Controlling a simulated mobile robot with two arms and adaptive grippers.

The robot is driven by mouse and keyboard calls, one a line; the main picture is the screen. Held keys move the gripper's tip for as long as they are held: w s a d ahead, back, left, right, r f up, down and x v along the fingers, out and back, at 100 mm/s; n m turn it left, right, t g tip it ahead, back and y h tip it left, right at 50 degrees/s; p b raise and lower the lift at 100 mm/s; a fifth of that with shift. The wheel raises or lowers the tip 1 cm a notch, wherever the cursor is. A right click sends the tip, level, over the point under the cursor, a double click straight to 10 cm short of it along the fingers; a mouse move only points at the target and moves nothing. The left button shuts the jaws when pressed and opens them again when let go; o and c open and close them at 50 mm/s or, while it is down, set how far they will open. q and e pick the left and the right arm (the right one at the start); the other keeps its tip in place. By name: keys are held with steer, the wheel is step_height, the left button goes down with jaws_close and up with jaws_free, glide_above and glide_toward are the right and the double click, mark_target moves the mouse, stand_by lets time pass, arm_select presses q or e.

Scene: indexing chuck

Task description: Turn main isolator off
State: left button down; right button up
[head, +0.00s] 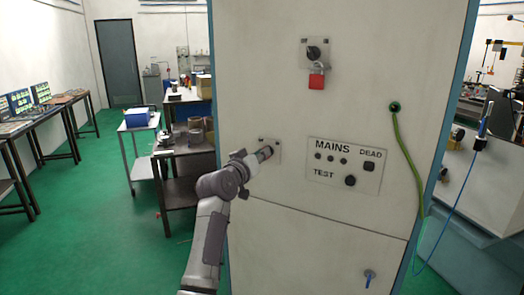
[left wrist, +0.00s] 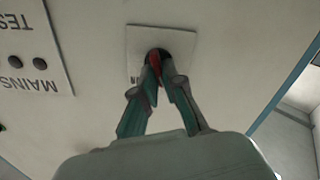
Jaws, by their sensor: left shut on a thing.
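The tall pale cabinet (head: 345,215) stands in front of me. A small plate (head: 275,143) with a rotary switch sits on its left side. In the left wrist view the plate (left wrist: 140,38) shows behind a dark round base and a red handle (left wrist: 154,61). My left gripper (head: 264,154) is at this switch. In the left wrist view its fingertips (left wrist: 158,72) are closed on the red handle. The fingers hide much of the handle, so its exact angle is hard to tell. My right gripper is not in view.
Above is another plate with a black knob (head: 314,52) and a red padlock (head: 316,80). To the right is the MAINS test panel (head: 325,182) with lamps and buttons. A green cable (head: 404,150) hangs at the right. A trolley (head: 140,150) stands left; the green floor there is clear.

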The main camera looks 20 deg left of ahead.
arm_select(q)
steer(key=shift+n+p, duration=0.3)
steer(key=shift+n, duration=0.4)
steer(key=c, duration=1.3)
jaws_free()
steer(key=shift+o, duration=0.2)
steer(key=s+a, duration=0.2)
steer(key=s, duration=0.9)
steer(key=shift+s+a, duration=0.2)
steer(key=shift+s, duration=0.2)
steer(key=shift+f, duration=0.15)
